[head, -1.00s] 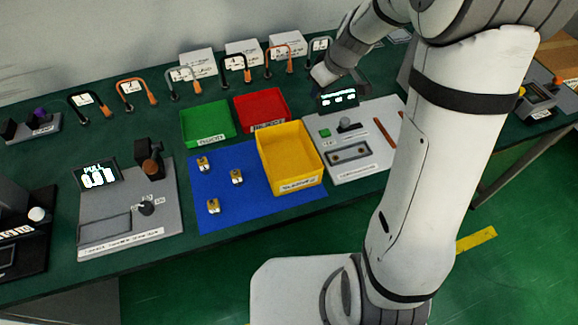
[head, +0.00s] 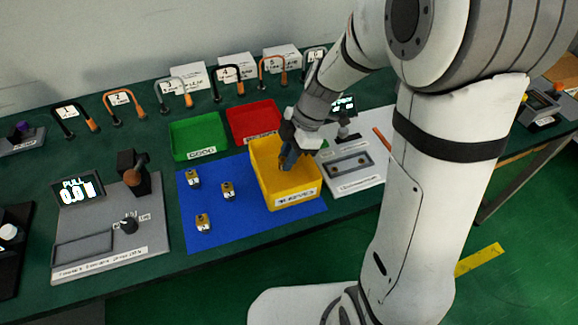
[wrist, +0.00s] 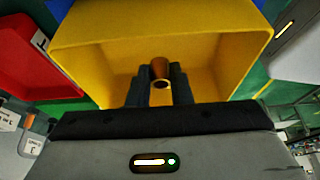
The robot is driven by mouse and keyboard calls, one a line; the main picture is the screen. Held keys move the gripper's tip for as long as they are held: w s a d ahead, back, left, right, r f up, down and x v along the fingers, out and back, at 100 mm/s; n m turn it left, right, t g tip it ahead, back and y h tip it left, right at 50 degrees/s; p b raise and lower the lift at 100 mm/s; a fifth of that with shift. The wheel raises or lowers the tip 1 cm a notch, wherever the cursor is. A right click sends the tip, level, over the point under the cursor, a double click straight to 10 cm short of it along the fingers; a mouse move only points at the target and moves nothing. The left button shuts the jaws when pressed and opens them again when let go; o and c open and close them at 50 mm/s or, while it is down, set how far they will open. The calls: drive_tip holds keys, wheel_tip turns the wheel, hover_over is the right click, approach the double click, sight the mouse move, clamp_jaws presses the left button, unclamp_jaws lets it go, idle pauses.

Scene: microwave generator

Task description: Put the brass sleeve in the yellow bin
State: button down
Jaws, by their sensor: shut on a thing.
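The yellow bin (head: 290,198) stands on the right part of the blue mat, its label facing the front edge. My gripper (head: 287,162) is over the bin's opening, pointing down. In the wrist view my gripper (wrist: 160,85) is shut on the brass sleeve (wrist: 160,68), a small copper-coloured tube held between the two dark fingers. The yellow bin (wrist: 120,50) surrounds the fingers in that view. The sleeve's exact height above the bin floor is hard to tell. In the head view the sleeve is hidden by the fingers.
A green bin (head: 197,138) and a red bin (head: 254,121) stand behind the yellow one. Three small brass-coloured blocks lie on the blue mat (head: 240,225). A grey fixture panel (head: 350,180) is right of the bin; a pull-test station (head: 110,240) is at left.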

sight(282, 177)
wheel_tip(282, 177, down, 4)
drive_tip(key=shift+r, duration=0.1)
drive_tip(key=c, duration=1.3)
unclamp_jaws()
drive_tip(key=v, duration=1.1)
drive_tip(key=shift+s+d+r+m+t+h, duration=0.65)
drive_tip(key=shift+s+d+m, duration=0.65)
drive_tip(key=shift+s+m, duration=1.65)
drive_tip(key=shift+s+d+r+m+t+h, duration=0.55)
drive_tip(key=shift+s+d+m, duration=0.95)
drive_tip(key=shift+m, duration=2.6)
drive_tip(key=shift+s+d+r+m+t+h, duration=0.4)
drive_tip(key=shift+s+d+m+t+h, duration=0.45)
drive_tip(key=shift+s+m, duration=2.2)
drive_tip(key=shift+w+d+m, duration=0.25)
drive_tip(key=shift+w+m, duration=0.25)
